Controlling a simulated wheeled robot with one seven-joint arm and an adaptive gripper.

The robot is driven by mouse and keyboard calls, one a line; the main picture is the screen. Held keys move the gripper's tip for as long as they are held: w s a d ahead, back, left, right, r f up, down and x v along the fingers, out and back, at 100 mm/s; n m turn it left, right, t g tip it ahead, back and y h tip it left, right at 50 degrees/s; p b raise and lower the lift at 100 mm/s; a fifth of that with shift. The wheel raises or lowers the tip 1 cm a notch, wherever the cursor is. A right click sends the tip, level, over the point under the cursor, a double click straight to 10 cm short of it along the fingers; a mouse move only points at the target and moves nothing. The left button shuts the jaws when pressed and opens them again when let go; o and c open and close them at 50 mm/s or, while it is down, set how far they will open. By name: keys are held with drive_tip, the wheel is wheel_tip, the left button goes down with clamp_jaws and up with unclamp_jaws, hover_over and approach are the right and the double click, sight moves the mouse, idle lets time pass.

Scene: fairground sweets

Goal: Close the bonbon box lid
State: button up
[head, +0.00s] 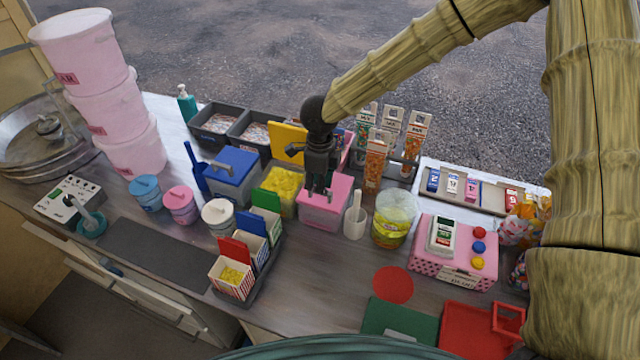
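Three lidded boxes stand in a row at mid-counter; I cannot read any label that says which is the bonbon box. The blue box (232,168) has its lid down. The yellow box (278,192) is open, with yellow contents showing and its yellow lid (288,139) raised at the back. My gripper (319,190) points down at the pink box's top, right of the yellow box. Its fingers are small and dark; I cannot tell their gap or whether they touch.
A white scoop holder (355,222) and a clear tub (393,220) stand to the right. Striped cartons (232,278) stand in front. Grey bins (215,125) are behind. Bare counter lies at front centre.

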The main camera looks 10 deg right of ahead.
wheel_tip(320, 180, up, 5)
drive_tip(key=p, duration=0.3)
drive_tip(key=shift+p, duration=0.4)
drive_tip(key=shift+r, duration=2.35)
